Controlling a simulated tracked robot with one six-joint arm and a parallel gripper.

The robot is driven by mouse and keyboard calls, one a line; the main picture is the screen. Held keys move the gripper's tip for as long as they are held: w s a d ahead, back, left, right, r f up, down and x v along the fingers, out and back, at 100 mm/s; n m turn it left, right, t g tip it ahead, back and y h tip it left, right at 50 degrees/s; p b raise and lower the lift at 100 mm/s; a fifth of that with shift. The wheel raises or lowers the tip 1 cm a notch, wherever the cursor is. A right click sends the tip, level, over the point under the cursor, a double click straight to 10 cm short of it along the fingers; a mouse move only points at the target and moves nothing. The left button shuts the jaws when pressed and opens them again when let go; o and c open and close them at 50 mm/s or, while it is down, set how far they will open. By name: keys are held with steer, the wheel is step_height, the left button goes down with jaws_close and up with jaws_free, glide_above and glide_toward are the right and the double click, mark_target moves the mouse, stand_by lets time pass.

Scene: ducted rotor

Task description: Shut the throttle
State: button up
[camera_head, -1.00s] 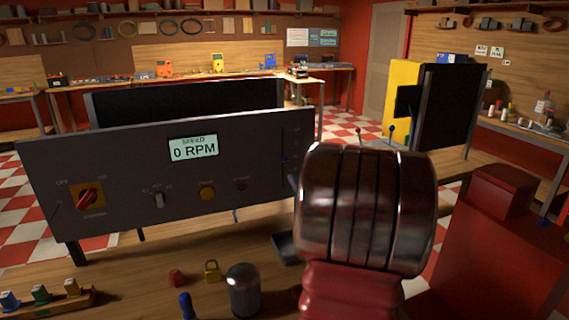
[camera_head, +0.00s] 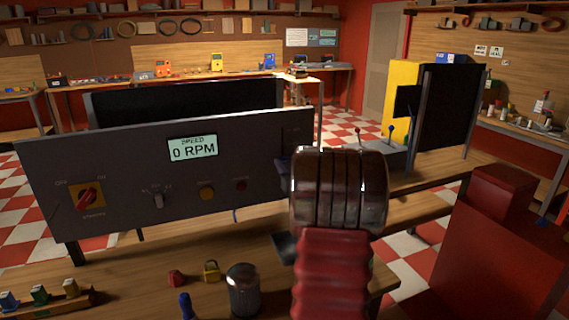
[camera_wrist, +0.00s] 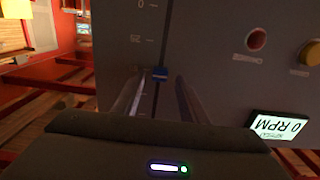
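The throttle is a slider with a small blue knob (camera_wrist: 160,72) in a vertical slot on the dark control panel (camera_head: 120,150). The wrist view shows it inverted, with a scale beside the slot and a "0" mark near the top edge; the knob sits away from that mark. My gripper (camera_wrist: 161,80) is open, with one finger to each side of the slot near the knob. Contact with the knob cannot be told. In the head view my arm covers most of the panel's right end. The speed display (camera_head: 193,148) reads 0 RPM.
The panel carries a red rotary switch (camera_head: 87,197), a small selector (camera_head: 157,199), a yellow button (camera_head: 207,194) and a red button (camera_head: 240,185). A yellow padlock (camera_head: 211,271) and a dark cylinder (camera_head: 243,290) stand on the bench before it. A lever box (camera_head: 398,155) is behind my arm.

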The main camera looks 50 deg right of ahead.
steer(key=shift+x, duration=1)
steer(key=shift+c, duration=0.6)
jaws_close()
